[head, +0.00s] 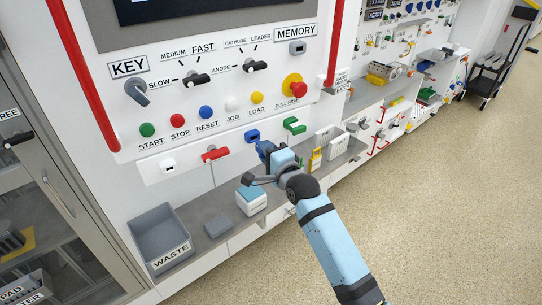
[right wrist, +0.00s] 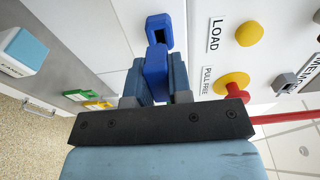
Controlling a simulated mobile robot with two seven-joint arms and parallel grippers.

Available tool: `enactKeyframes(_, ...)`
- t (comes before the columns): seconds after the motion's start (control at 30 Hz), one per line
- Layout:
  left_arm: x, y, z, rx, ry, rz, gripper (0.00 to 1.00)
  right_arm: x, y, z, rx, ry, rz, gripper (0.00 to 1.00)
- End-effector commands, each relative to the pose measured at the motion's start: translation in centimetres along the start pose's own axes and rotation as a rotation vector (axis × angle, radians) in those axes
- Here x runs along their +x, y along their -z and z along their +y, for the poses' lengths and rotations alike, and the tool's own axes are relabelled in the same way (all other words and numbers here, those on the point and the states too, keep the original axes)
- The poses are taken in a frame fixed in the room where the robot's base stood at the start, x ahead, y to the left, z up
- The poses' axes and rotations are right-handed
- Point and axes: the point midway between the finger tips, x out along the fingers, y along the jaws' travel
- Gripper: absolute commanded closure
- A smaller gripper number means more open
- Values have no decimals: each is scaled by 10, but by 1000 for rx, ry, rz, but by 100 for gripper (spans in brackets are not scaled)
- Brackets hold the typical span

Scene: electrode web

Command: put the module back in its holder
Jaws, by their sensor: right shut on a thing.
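My right gripper (head: 266,150) is shut on a blue module; in the right wrist view the blue module (right wrist: 156,74) sits between the two fingers (right wrist: 156,82) and points away from the wrist. A blue holder (head: 252,135) with a dark opening is on the white panel, just beyond the gripper. In the right wrist view the holder (right wrist: 158,27) is straight ahead of the module's far end. The two look very close, but I cannot tell whether they touch. My left gripper is not in view.
A red handle-like part (head: 215,154) and a green one (head: 294,125) flank the holder on the panel. Below is a grey ledge with a waste bin (head: 163,235), a blue-topped white box (head: 251,199) and a white rack (head: 329,138). Buttons (head: 206,112) are above.

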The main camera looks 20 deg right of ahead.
Motion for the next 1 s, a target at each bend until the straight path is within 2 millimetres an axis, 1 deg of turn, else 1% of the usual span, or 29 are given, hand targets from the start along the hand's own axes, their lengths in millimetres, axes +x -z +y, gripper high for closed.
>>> enactKeyframes(0.1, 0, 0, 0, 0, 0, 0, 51, 6, 0, 0, 1, 1, 0, 100)
enactKeyframes(0.23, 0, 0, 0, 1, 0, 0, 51, 8, 0, 0, 1, 1, 0, 100)
enactKeyframes(0.77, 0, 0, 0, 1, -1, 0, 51, 8, 0, -1, 0, 0, 0, 100)
enactKeyframes(1.0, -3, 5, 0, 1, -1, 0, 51, 8, 0, -2, 0, 0, 0, 100)
